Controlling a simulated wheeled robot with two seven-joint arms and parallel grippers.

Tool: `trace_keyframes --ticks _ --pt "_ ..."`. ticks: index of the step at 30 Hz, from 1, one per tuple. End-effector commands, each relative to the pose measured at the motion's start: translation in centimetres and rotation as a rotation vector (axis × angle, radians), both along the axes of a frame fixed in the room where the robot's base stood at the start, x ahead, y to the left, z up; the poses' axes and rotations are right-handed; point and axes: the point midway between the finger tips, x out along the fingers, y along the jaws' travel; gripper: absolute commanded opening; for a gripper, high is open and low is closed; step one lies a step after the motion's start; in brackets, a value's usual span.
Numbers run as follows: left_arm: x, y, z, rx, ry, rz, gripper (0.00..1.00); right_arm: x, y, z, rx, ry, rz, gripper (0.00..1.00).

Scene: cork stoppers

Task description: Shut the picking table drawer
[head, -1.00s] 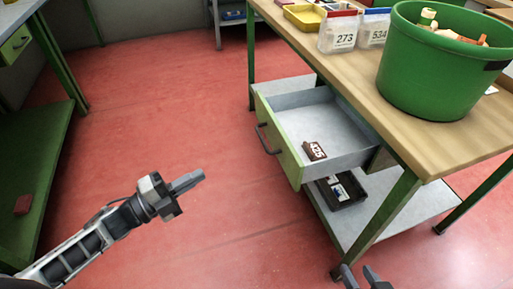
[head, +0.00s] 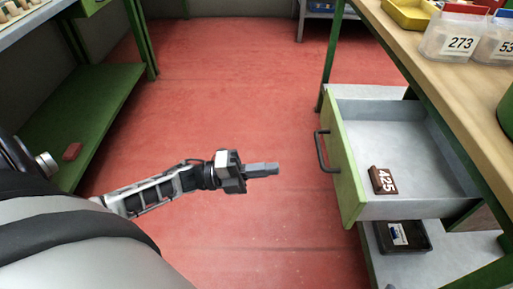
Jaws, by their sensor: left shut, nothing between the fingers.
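The picking table drawer (head: 346,170) is pulled out to the left from under the wooden tabletop (head: 425,52). It has a green front with a dark bar handle (head: 323,152) and a grey inside. A brown block marked 425 (head: 383,181) lies in it near the front. My left gripper (head: 276,169) is shut and empty. It is above the red floor, left of the drawer front and apart from the handle, pointing right. My right gripper is not in view.
A dark tray (head: 402,238) is on the lower shelf below the drawer. A clear bin labelled 273 (head: 452,38) and a yellow tray (head: 408,12) are on the tabletop. A green bench shelf (head: 85,120) stands at the left. Red floor between is free.

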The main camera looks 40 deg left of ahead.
Motion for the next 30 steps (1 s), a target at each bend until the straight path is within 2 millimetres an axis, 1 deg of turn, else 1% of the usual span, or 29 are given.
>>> trace_keyframes --ticks 1,6,12,18,30 --pt "0.7 -1.0 0.4 -0.002 -0.004 -0.002 0.00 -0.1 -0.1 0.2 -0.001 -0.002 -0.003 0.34" --pt "2.7 -3.9 1.1 -0.002 -0.004 -0.002 0.00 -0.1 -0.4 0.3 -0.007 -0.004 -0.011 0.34" --pt "4.3 -6.1 1.5 0.000 -0.001 0.000 0.00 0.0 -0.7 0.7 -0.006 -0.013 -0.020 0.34" --pt "4.9 -7.0 1.6 0.001 0.001 0.001 0.00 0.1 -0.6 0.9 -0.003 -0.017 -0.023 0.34" --pt "4.9 -7.1 1.6 0.000 0.000 0.003 0.00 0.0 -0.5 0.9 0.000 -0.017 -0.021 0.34"
